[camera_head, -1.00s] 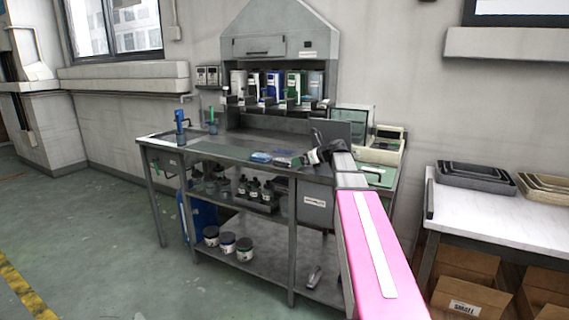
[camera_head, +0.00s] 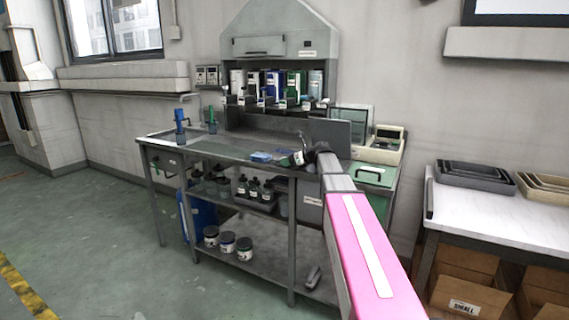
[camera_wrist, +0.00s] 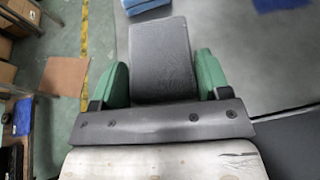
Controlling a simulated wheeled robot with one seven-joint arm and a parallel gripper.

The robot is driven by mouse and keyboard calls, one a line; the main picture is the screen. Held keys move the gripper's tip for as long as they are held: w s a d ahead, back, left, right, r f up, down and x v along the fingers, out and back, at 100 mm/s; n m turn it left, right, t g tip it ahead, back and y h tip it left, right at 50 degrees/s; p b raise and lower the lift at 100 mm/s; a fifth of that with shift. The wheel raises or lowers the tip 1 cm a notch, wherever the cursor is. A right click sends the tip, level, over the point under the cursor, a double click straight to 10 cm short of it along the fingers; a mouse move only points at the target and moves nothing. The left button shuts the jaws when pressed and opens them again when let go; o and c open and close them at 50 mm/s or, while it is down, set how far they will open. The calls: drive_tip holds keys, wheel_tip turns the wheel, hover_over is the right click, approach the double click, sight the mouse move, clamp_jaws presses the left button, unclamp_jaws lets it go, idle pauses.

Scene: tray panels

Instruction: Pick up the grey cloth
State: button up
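The grey cloth (camera_head: 284,162) lies on the metal bench top, right of a blue cloth (camera_head: 260,156). In the head view my gripper (camera_head: 299,157) is low over the bench at the cloth's right side and hides part of it. In the wrist view a flat dark grey piece (camera_wrist: 161,55), apparently the cloth, shows between the two green fingers of my gripper (camera_wrist: 162,78). The fingers stand apart on either side of it. I cannot tell whether they touch it. Its near end is hidden behind the gripper's dark crossbar.
The metal bench (camera_head: 215,148) has blue-green holders (camera_head: 180,127) at left. A dark screen (camera_head: 331,133) and a beige device (camera_head: 381,144) stand at right. Bottles (camera_head: 253,188) and jars (camera_head: 227,243) fill lower shelves. A white table (camera_head: 490,215) with trays stands farther right.

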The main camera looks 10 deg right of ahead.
drive_tip(key=shift+c, duration=1.1)
